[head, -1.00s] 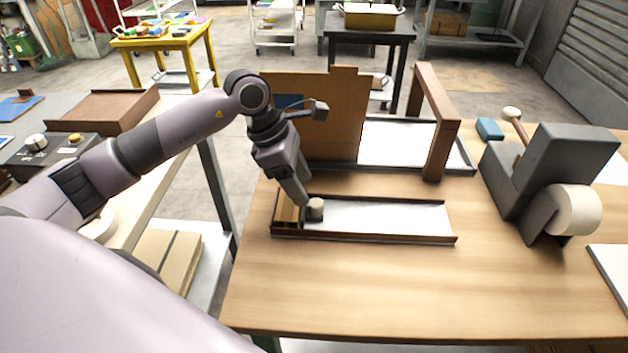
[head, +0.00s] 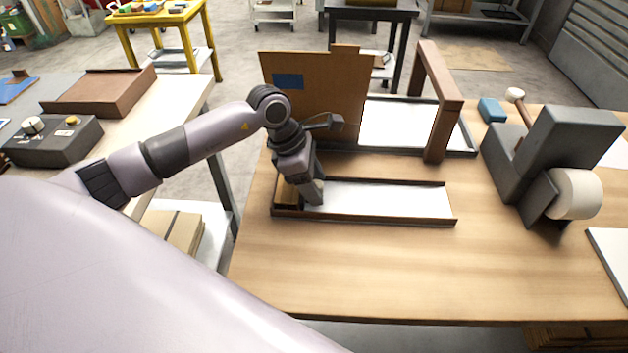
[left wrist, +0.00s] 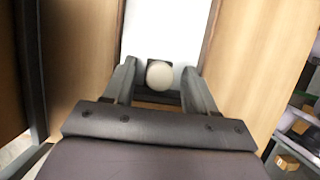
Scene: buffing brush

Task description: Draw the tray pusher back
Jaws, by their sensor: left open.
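The tray pusher is a wooden block (head: 286,194) at the left end of a narrow tray (head: 390,219) with a white floor and dark rims. My left gripper (head: 314,198) is low over the tray's left end. Its fingers are open, one on each side of the knob, with gaps visible between knob and fingers. My right gripper is not in view.
An upright brown board (head: 310,100) and a wooden arch (head: 440,105) stand behind the tray, by a second white tray (head: 400,125). A grey tape dispenser (head: 560,140) stands at the right. The table's front is clear.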

